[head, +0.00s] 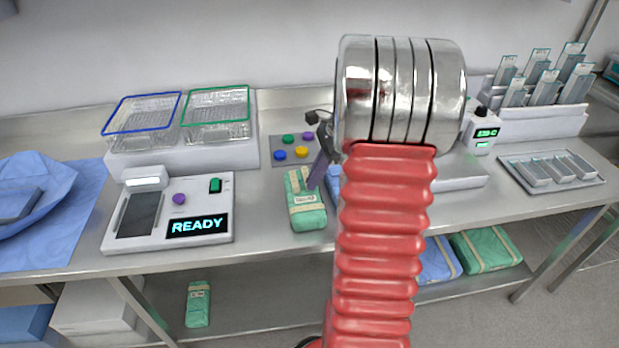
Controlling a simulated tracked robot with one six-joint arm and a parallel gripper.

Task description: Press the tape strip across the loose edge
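A green wrapped pack (306,214) lies on the steel counter, left of my red arm. It has cream tape bands and a small pale label. I cannot tell which band is the tape strip or where a loose edge is. My gripper (317,180) seems to be the dark, purple-grey part beside the arm, with its tip over or against the pack's upper right. The view does not show whether it touches the pack or is open or shut. A blue pack (334,179) beside the green one is mostly hidden behind my arm.
A white device reading READY (197,225) stands left on the counter (262,222). Behind it are blue-rimmed (143,113) and green-rimmed (216,112) wire baskets. A panel of coloured buttons (291,149) lies behind the green pack. A compartment tray (550,172) is at right.

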